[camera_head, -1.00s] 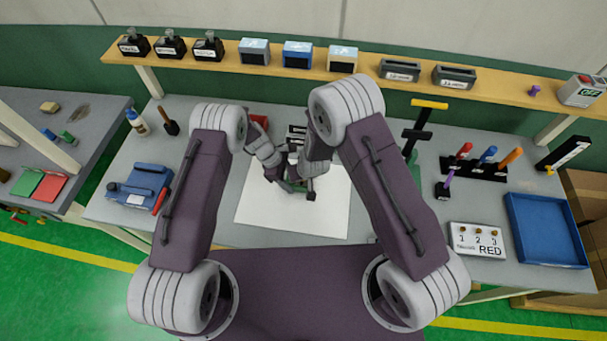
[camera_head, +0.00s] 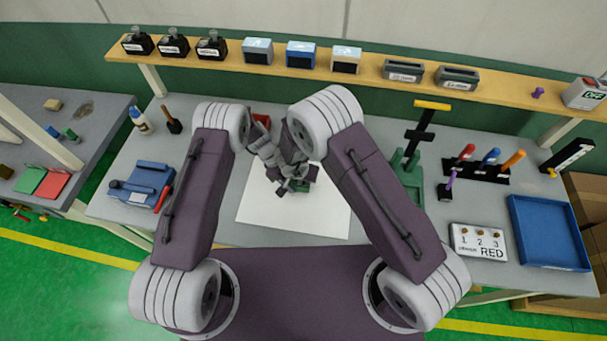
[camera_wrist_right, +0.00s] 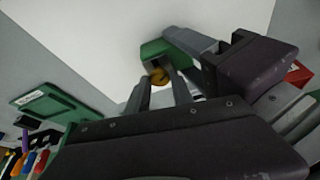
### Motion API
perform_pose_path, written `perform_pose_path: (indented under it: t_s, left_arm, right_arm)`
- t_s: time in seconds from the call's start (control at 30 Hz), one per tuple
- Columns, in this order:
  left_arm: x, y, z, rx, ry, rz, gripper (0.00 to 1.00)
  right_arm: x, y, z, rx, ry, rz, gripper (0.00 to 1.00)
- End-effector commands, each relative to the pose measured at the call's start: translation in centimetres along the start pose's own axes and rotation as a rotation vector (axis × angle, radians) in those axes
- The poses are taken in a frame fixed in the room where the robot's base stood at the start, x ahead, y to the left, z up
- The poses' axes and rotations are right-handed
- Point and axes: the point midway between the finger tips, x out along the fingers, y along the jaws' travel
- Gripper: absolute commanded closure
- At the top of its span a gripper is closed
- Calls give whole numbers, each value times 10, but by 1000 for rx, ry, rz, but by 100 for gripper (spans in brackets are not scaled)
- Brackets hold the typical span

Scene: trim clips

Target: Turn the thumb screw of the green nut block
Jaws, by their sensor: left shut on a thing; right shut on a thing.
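The green nut block (camera_wrist_right: 165,50) is over the white mat (camera_head: 270,212); only a bit of it (camera_head: 303,186) shows in the head view, behind the grippers. In the right wrist view its brass thumb screw (camera_wrist_right: 158,77) faces my right gripper. My left gripper (camera_head: 285,185) is shut on the nut block; in the right wrist view it comes in from the right (camera_wrist_right: 190,42). My right gripper (camera_wrist_right: 160,92) is shut with its fingertips on either side of the thumb screw. The two grippers are close together and partly hide each other.
A green stand (camera_head: 408,165) with a yellow-handled lever is right of the mat. A red thing (camera_head: 262,121) lies behind the left arm. The mat's front is clear.

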Motion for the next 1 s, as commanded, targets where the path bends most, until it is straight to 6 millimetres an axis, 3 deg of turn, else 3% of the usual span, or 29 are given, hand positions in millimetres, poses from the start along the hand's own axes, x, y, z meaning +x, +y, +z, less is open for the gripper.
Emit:
perform_pose_path:
  t_s: [0.47,0.5,0.57,0.87,1.0]
  left_arm:
    - [1,-3,0,2,-1,-7,99]
    - [1,-3,0,2,0,-7,99]
    - [1,-2,0,2,0,-7,99]
    - [1,-2,0,1,0,-4,99]
    - [0,-1,0,1,0,-3,99]
  right_arm:
    - [0,0,-2,14,3,5,100]
    - [0,0,-2,14,3,5,64]
    - [0,0,-2,14,3,5,50]
    - [-1,0,0,13,1,5,50]
    - [-18,-2,-1,13,2,1,50]
